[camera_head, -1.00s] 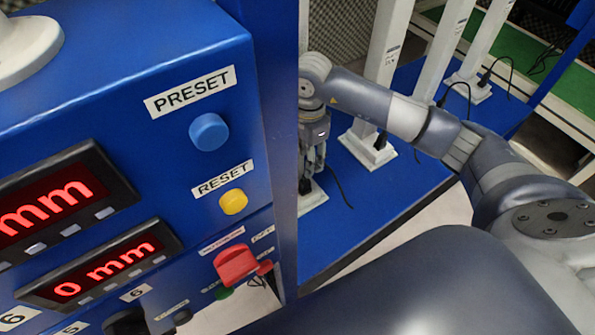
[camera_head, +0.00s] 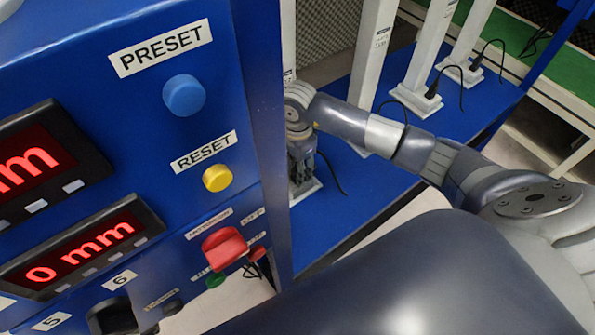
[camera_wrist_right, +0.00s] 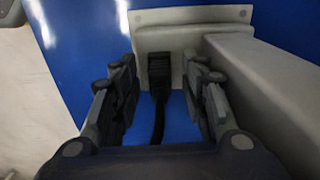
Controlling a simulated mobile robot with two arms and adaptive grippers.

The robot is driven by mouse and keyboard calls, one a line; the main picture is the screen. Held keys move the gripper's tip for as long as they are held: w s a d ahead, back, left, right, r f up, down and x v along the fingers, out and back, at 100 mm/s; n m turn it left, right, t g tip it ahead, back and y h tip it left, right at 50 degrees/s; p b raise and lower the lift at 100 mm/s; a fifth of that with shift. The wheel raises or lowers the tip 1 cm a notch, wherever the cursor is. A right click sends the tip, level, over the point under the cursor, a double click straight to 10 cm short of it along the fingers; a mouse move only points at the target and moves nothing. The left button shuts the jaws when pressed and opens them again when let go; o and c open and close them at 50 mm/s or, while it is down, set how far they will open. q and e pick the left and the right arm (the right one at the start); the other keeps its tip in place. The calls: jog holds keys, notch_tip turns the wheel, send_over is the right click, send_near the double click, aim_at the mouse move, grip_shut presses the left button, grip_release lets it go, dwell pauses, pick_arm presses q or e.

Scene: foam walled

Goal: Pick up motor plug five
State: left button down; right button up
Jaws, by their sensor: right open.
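A black motor plug (camera_wrist_right: 159,68) with its cable (camera_wrist_right: 159,115) is set in the pale foot (camera_wrist_right: 200,22) of a post, in the right wrist view. My right gripper (camera_wrist_right: 162,80) is open, with one finger on each side of the plug and gaps between. In the head view my right gripper (camera_head: 302,175) is low beside the nearest post foot (camera_head: 307,191) and hides its plug. No plug number is readable. My left gripper is not in view.
Other pale posts (camera_head: 374,52) with black plugs (camera_head: 434,90) and loose cables stand along the blue platform (camera_head: 345,215). A blue control panel (camera_head: 90,100) with displays and buttons fills the left. A green conveyor (camera_head: 500,45) lies behind.

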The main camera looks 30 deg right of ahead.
grip_shut()
jog(key=shift+r, duration=0.1)
